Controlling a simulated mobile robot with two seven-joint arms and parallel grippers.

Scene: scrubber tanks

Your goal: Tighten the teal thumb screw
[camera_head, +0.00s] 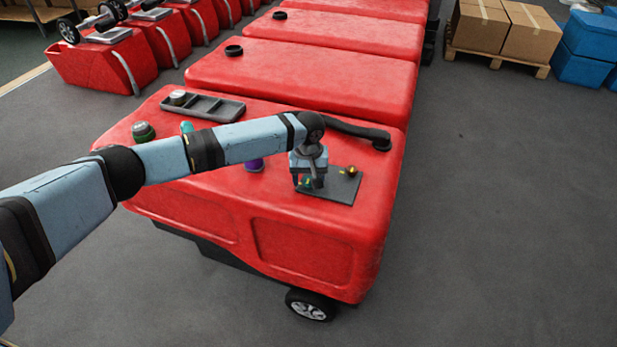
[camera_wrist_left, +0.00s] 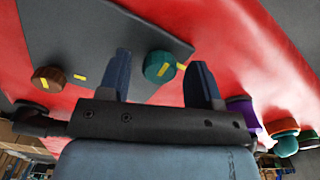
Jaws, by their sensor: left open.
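The teal thumb screw (camera_wrist_left: 156,68) sits on a dark grey plate (camera_head: 328,194) on top of the nearest red tank (camera_head: 300,240). A yellow mark on its top is tilted relative to a short yellow mark on the plate beside it. My left gripper (camera_head: 309,184) is over the plate, open, pointing down. In the left wrist view its two fingers (camera_wrist_left: 160,77) appear on either side of the teal screw, with gaps; I cannot tell whether the tips reach its height. In the head view the gripper mostly hides the screw. My right gripper is not in view.
A brown knob (camera_head: 352,171) with a yellow mark stands on the same plate. A black handle (camera_head: 355,130), grey tray (camera_head: 203,106), green-capped item (camera_head: 143,131) and purple item (camera_head: 254,165) are on the tank. More red tanks stand behind.

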